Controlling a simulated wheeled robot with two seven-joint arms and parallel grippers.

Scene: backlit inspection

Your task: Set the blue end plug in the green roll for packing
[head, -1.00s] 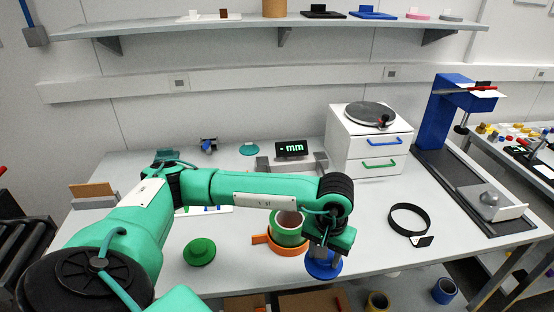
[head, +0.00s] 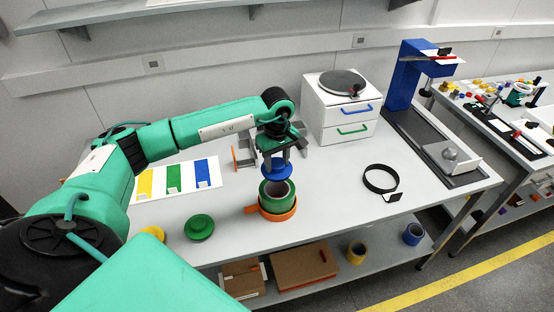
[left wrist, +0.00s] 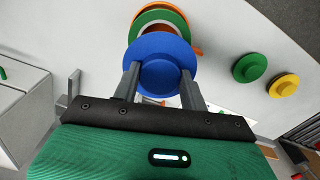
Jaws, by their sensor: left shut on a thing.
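My left gripper (head: 278,160) is shut on the blue end plug (head: 275,173) and holds it, flange upward or level, just above the green roll (head: 272,202). In the left wrist view the plug (left wrist: 158,62) is a round blue disc between the two fingers, overlapping the green roll (left wrist: 175,18) behind it. The roll stands upright in an orange holder (head: 288,214) on the table, with its dark open bore facing up. A gap shows between plug and roll. My right gripper is not in view.
A green plug (head: 199,227) and a partly hidden yellow plug (head: 154,233) lie left of the roll. A colour-striped board (head: 212,183) lies behind them. A black ring (head: 381,180) lies to the right. A white drawer unit (head: 340,115) stands behind.

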